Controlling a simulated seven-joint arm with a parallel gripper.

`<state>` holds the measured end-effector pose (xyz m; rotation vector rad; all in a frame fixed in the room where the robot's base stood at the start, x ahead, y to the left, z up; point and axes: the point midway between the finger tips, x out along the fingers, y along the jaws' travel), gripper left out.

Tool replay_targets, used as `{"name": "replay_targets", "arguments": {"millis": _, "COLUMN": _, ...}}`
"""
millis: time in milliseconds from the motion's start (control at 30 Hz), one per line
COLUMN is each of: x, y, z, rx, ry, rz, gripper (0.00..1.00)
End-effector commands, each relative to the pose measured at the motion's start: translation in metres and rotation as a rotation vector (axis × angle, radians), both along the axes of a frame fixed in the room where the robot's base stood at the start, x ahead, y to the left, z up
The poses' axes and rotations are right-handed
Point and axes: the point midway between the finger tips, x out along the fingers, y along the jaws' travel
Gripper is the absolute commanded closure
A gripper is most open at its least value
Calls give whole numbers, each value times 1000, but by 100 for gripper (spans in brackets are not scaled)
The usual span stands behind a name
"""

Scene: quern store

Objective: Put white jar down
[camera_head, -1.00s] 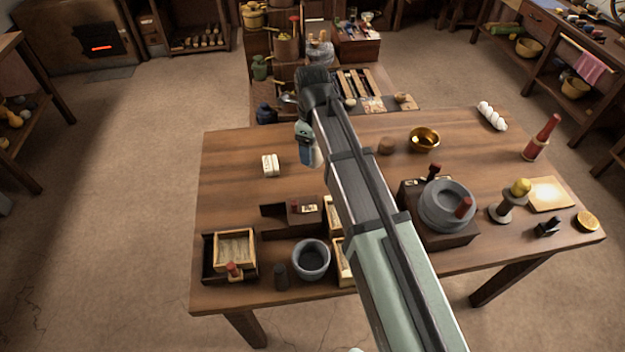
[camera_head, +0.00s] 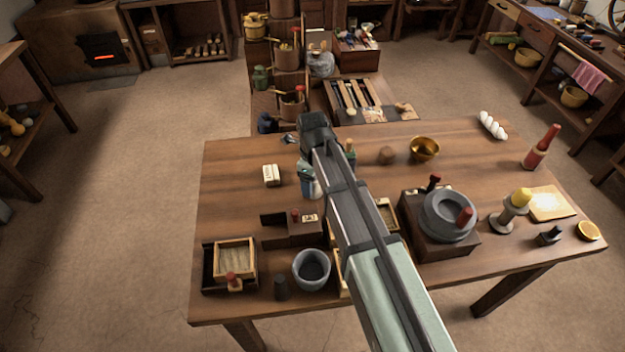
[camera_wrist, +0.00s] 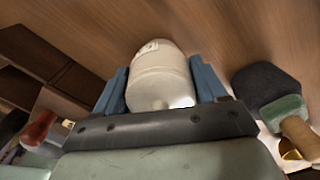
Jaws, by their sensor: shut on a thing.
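The white jar (camera_wrist: 160,75) shows in the wrist view between the blue fingers of my gripper (camera_wrist: 162,90). It is pale and rounded with a small label mark, and the fingers stand on either side of it. Wooden surface shows behind it; I cannot tell whether the jar touches it. In the head view my gripper (camera_head: 307,187) is over the left-middle part of the table (camera_head: 235,215), and the arm and wrist hide most of the jar.
A small pale block (camera_head: 271,175) lies left of my gripper. A dark wooden box with a red knob (camera_head: 292,228) is below it in the picture. A brass bowl (camera_head: 424,148) is farther right.

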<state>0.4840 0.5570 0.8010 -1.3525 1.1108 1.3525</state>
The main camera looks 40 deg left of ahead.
Motion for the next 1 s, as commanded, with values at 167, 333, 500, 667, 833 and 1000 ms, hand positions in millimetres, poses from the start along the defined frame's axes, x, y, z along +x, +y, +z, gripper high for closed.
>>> {"name": "replay_targets", "arguments": {"millis": 167, "x": 0, "y": 0, "z": 0, "rx": 1, "ry": -1, "rz": 0, "gripper": 74}}
{"name": "replay_targets", "arguments": {"millis": 333, "x": 0, "y": 0, "z": -2, "rx": 0, "ry": -1, "rz": 0, "gripper": 74}}
{"name": "replay_targets", "arguments": {"millis": 500, "x": 0, "y": 0, "z": -3, "rx": 0, "ry": -1, "rz": 0, "gripper": 15}}
{"name": "replay_targets", "arguments": {"millis": 667, "x": 0, "y": 0, "z": -3, "rx": 0, "ry": 0, "rz": 0, "gripper": 3}}
{"name": "replay_targets", "arguments": {"millis": 833, "x": 0, "y": 0, "z": -3, "rx": 0, "ry": 0, "rz": 0, "gripper": 3}}
{"name": "replay_targets", "arguments": {"millis": 1000, "x": 0, "y": 0, "z": 3, "rx": 1, "ry": -1, "rz": 0, "gripper": 3}}
